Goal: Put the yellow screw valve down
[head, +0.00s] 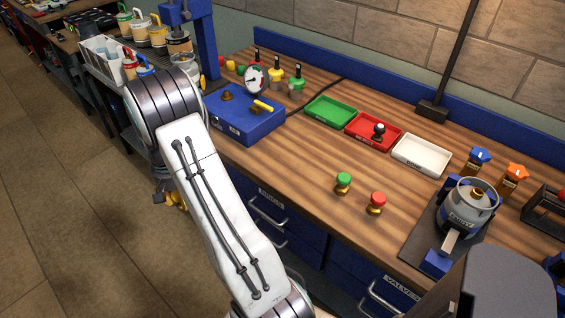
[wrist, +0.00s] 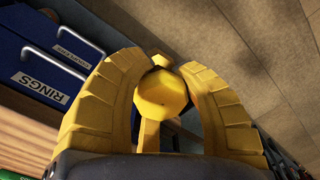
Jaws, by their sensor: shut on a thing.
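The yellow screw valve (wrist: 160,98) sits between the two ribbed yellow fingers of my gripper (wrist: 163,64) in the wrist view. The fingers are shut on it, and its faceted yellow head faces the camera. In the head view my gripper (head: 177,200) shows only partly, below and behind my arm. It hangs over the floor, off the front edge of the bench, to the left of the drawers. The valve cannot be made out clearly in the head view.
The wooden bench (head: 300,185) holds a blue box (head: 243,120), a green tray (head: 330,111), a red tray (head: 362,134) and a white tray (head: 421,155). A green-capped valve (head: 343,183) and a red-capped valve (head: 377,203) stand near its front. Drawers (wrist: 40,80) lie beside my gripper.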

